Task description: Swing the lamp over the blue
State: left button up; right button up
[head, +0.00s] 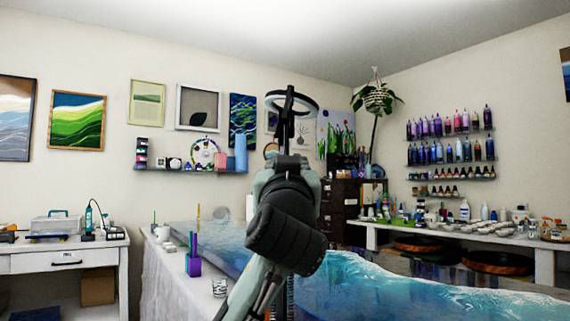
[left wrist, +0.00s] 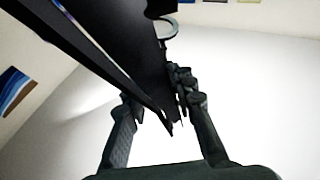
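A lamp with a dark ring head (head: 292,101) stands raised near the middle of the head view. The ring also shows at the top of the left wrist view (left wrist: 166,27), with dark lamp arm bars (left wrist: 92,62) running down from it. My left gripper (head: 291,150) is just below the ring, pointing up. In the left wrist view its two fingers (left wrist: 160,100) stand on either side of the dark lamp parts; whether they press on them is unclear. The blue resin (head: 375,290) with white wave lines lies on the long table, partly hidden behind my arm. My right gripper is not in view.
A purple cup with sticks (head: 193,264) and a patterned cup (head: 219,288) stand on the table's left edge. A white desk (head: 62,262) is at the left. Shelves of bottles and a side counter (head: 400,234) line the right wall. The air around the ring is clear.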

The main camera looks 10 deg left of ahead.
pick_arm(q)
jog(key=shift+o, duration=0.4)
jog(key=shift+a, duration=0.15)
jog(key=v, duration=1.2)
jog(key=shift+f, duration=0.1)
